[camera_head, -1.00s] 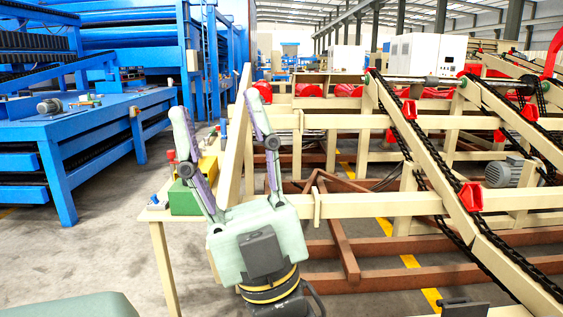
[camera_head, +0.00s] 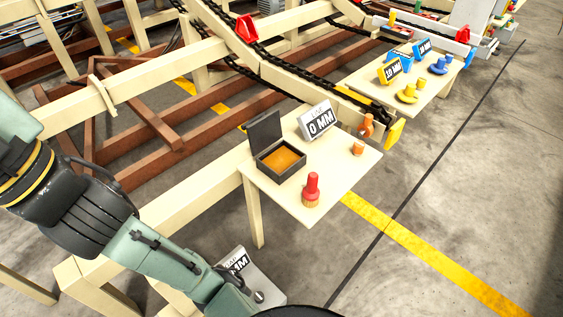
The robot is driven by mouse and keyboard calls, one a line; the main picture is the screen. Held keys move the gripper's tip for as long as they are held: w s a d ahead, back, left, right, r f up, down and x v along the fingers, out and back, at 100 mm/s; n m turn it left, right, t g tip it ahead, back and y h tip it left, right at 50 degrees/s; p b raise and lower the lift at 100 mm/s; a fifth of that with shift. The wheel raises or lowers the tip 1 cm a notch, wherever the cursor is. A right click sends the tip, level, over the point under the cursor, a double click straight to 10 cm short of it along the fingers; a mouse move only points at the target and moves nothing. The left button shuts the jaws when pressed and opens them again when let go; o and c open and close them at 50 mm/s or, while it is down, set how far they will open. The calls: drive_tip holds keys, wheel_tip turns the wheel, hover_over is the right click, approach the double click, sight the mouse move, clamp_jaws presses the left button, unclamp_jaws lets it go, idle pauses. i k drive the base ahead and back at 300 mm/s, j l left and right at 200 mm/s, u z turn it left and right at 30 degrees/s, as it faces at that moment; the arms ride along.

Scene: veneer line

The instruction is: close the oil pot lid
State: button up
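The oil pot (camera_head: 281,168) is a square black box with amber oil inside, standing on a small cream table (camera_head: 330,180). Its flat dark lid (camera_head: 265,130) stands up almost vertically along the pot's back-left side, so the pot is open. My arm reaches in from the bottom and runs off the left edge. My gripper's fingers are outside the picture, well left of the pot, and nothing of mine touches the pot or lid.
A "0 MM" sign (camera_head: 318,121) stands close behind the pot. A red-handled brush (camera_head: 312,190) and orange pieces (camera_head: 358,147) share the tabletop. Cream rails and a chain conveyor (camera_head: 285,78) lie behind. Another table (camera_head: 432,92) holds signs and coloured parts. Open floor (camera_head: 450,210) lies right.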

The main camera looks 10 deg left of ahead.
sight(264, 129)
drive_tip(key=i+l, duration=0.25)
drive_tip(key=i, duration=0.2)
drive_tip(key=i+u, duration=0.1)
drive_tip(key=u, duration=1.45)
